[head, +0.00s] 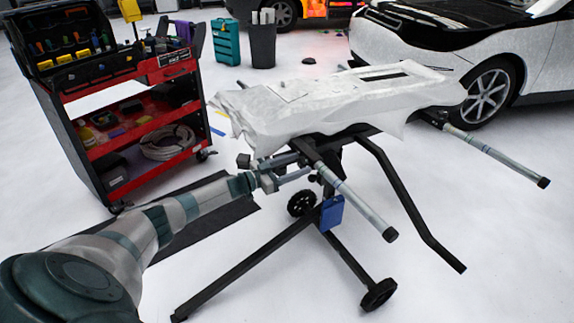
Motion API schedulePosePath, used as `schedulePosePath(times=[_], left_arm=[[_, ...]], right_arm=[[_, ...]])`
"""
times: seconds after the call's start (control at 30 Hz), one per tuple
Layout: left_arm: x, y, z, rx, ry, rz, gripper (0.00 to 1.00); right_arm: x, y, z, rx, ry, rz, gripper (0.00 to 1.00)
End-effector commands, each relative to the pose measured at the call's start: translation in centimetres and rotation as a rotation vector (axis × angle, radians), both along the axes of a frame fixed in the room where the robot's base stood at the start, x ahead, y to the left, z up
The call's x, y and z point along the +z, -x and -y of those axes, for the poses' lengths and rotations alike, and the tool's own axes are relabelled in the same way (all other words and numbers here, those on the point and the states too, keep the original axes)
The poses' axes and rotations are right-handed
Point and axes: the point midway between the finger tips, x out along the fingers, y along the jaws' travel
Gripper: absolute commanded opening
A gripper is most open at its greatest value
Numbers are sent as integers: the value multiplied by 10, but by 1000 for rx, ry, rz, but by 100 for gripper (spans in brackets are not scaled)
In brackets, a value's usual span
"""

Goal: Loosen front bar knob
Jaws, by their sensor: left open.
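A wheeled black stand (408,200) holds a part draped in white wrap (330,103). The front bar (357,203), grey with a black end cap, sticks out from the stand toward the lower right. My left gripper (300,167) is open at the inner end of this bar, under the near edge of the wrapped part. Its two fingers point right, one above the other, close to the bar's mount. The knob cannot be made out clearly; it is small there or hidden by the fingers. I cannot tell whether the fingers touch it. My right gripper is out of view.
A second bar (500,157) sticks out at the right. A red and black tool cart (118,120) stands left, a dark mat (205,222) lies under my arm, and a white car (460,50) is behind. The right foreground floor is clear.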

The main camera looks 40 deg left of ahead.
Motion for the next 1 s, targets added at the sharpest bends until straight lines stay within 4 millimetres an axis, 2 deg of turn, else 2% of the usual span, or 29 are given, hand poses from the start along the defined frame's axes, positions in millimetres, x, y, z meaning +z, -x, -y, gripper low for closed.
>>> schedulePosePath(times=[0.17, 0.37, 0.53, 1.0], left_arm=[[-1, 6, -4, 1, 0, -1, 56], [0, 24, -11, 0, -1, -2, 56], [-1, 48, -22, 0, -2, -2, 56], [-2, 117, -53, 0, -1, -4, 56]], right_arm=[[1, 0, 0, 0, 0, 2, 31], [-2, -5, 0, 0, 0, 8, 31], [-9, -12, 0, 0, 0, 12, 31], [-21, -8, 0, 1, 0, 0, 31]])
